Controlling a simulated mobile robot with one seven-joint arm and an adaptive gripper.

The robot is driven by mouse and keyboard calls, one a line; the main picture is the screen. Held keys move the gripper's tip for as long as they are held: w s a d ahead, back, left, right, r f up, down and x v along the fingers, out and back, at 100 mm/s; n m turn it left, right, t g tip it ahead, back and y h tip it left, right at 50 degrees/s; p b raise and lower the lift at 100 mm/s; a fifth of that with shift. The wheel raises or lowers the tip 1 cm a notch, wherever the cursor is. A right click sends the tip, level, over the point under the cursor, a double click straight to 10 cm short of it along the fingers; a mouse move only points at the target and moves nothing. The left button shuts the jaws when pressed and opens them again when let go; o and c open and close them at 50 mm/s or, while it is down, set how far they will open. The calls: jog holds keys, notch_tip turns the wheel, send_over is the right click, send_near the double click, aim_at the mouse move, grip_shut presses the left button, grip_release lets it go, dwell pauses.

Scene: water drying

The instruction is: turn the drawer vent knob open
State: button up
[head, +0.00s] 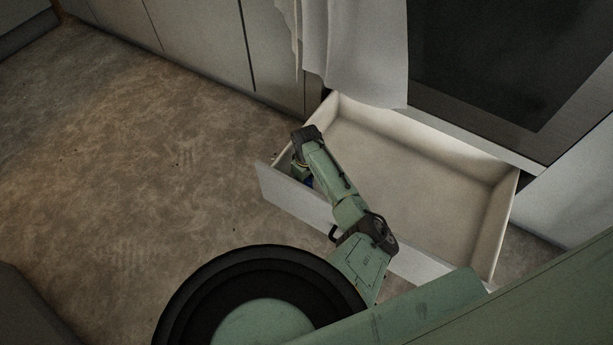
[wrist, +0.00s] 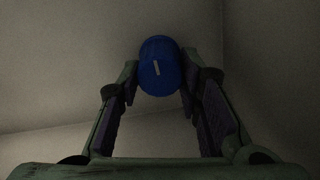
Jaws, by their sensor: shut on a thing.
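The vent knob (wrist: 160,66) is a blue round knob with a short pale line on its face, and it shows at the top middle of the wrist view. My gripper (wrist: 158,82) has a finger on each side of the knob and is shut on it. The pale line is tilted slightly off vertical. In the head view the white drawer (head: 400,150) is pulled out, and my arm reaches over its front panel into the left corner. A small bit of blue shows there beside my arm. My fingertips are mostly hidden in that view.
The drawer's floor is bare. A pale cloth (head: 355,50) hangs over the drawer's back left edge. A dark oven-like front (head: 500,60) stands above the drawer. Cabinet doors (head: 200,40) line the back left. The brown floor (head: 130,180) at left is clear.

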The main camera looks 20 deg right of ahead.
aim_at(307, 182)
jog(key=shift+s+f, duration=0.15)
jog(key=o, duration=1.1)
jog(key=shift+d, duration=0.15)
jog(key=shift+o, duration=0.2)
notch_tip(307, 182, up, 12)
